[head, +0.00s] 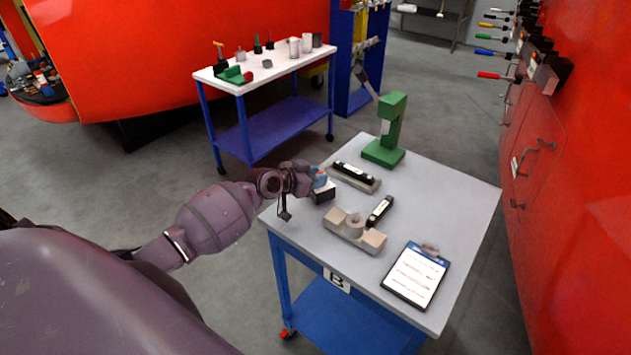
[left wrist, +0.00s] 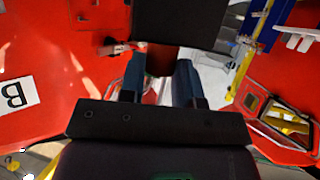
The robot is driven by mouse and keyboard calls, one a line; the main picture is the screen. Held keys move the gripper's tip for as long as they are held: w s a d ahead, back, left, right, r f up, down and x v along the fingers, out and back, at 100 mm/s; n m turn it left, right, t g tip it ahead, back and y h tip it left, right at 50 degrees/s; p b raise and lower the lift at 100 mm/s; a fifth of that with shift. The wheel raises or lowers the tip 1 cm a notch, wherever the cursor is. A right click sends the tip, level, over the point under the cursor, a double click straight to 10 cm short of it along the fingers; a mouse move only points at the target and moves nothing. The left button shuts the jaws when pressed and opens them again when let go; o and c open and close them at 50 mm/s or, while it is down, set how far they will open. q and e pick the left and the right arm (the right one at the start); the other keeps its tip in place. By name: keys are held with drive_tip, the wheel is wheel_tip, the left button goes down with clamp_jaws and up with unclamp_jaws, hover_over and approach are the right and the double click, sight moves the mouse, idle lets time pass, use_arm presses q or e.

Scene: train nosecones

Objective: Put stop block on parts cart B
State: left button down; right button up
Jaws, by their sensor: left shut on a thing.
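Parts cart B (head: 455,200) has a light grey top, blue legs and a "B" label on its front edge. My left gripper (head: 319,178) is at the cart's left edge, shut on a dark block with a pale side, which I take as the stop block (head: 323,194). The block is over or on the tabletop's left part; I cannot tell whether it touches. In the left wrist view my left gripper's blue fingers (left wrist: 160,80) flank the block, whose black face (left wrist: 180,22) fills the top middle. My right gripper is out of view.
Bare top lies at the right. Another cart (head: 285,70) stands behind.

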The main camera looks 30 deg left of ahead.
use_arm(q)
drive_tip(key=shift+f, duration=0.65)
drive_tip(key=c, duration=0.8)
unclamp_jaws()
drive_tip(key=shift+s+r, duration=0.1)
drive_tip(key=shift+r, duration=0.05)
drive_tip(key=v, duration=1.1)
drive_tip(key=s+d+f+n+y, duration=0.1)
drive_tip(key=s+d+f, duration=0.3)
drive_tip(key=s+f, duration=0.1)
drive_tip(key=s+d+f+y, duration=0.2)
drive_tip(key=s+d+f, duration=0.2)
drive_tip(key=s, duration=0.4)
drive_tip(key=s+d+f+n+g+y, duration=0.1)
drive_tip(key=s+d+f, duration=0.4)
drive_tip(key=s, duration=0.1)
drive_tip(key=shift+s+d+f+n, duration=0.1)
drive_tip(key=shift+s+f+n, duration=0.2)
